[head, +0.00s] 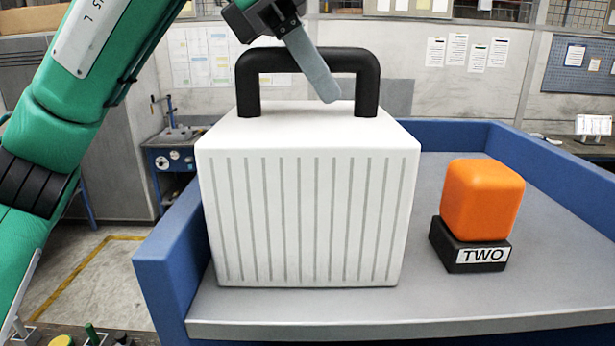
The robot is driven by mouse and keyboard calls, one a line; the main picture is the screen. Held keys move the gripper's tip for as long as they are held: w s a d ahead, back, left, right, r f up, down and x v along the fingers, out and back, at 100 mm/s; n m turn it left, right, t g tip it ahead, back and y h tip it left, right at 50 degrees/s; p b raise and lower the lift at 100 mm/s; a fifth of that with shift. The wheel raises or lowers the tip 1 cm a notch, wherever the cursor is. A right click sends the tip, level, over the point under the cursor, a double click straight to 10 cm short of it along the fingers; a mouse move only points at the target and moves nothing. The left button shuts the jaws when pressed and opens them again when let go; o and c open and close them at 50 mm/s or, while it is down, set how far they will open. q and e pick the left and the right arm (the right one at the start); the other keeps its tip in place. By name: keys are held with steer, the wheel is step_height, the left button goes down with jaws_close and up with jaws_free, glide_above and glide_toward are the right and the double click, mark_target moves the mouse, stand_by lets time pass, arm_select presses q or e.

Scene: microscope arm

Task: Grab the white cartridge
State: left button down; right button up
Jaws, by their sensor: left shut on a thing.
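The white cartridge (308,205) is a large white box with vertical grey grooves on its front and a black arched handle (307,60) on top. It stands upright near the left end of the grey table. My left gripper (312,70) comes in from the upper left and is shut on the handle. One grey finger crosses in front of the handle's top bar; the other finger is hidden. I cannot tell whether the cartridge's base touches the table. My right gripper is not in view.
An orange block (482,200) sits on a black base (470,248) labelled TWO, right of the cartridge with a gap between. The grey tabletop (430,300) has raised blue walls (165,265) at its left and back. The table's front edge is open.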

arm_select(q)
steer(key=shift+r, duration=0.1)
stand_by(0.6)
steer(key=shift+r, duration=0.15)
